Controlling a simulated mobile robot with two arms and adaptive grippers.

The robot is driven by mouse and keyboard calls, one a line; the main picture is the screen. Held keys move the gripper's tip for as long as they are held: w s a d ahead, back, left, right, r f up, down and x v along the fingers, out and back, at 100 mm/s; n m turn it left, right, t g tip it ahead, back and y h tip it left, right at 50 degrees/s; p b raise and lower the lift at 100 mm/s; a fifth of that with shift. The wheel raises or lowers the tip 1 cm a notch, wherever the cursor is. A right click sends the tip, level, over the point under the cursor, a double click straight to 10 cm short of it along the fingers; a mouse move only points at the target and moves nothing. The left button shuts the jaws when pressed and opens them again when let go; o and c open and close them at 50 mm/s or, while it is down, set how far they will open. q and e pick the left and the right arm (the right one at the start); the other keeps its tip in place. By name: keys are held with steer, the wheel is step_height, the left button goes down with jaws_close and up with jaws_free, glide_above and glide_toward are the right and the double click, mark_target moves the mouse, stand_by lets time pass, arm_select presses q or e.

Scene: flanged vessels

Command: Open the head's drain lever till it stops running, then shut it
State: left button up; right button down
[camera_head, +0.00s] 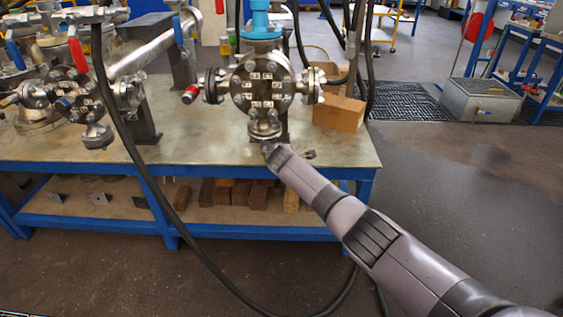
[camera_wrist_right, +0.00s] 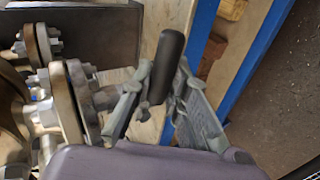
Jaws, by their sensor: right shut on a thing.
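The flanged metal head (camera_head: 263,88) stands upright on the blue-framed workbench (camera_head: 352,155), with a blue cap (camera_head: 261,20) on top. My right arm reaches in from the lower right, and its wrist ends at the head's lower flange (camera_head: 265,128). In the right wrist view my right gripper (camera_wrist_right: 155,88) is shut on a black-gripped drain lever (camera_wrist_right: 166,60), with its fingers on either side. In the head view the lever is hidden behind my wrist. Any flow from the drain is not visible. My left gripper is not in view.
A red-ended fitting (camera_head: 190,94) sticks out left of the head. Other flanged pipework (camera_head: 60,95) fills the bench's left. A cardboard box (camera_head: 338,112) stands to the right. A black hose (camera_head: 135,165) hangs over the front edge.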

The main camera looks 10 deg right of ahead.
steer(key=shift+r+n+h, duration=0.3)
stand_by(0.5)
steer(key=c, duration=1.5)
jaws_free()
steer(key=shift+v, duration=5.95)
steer(key=shift+w+r, duration=0.1)
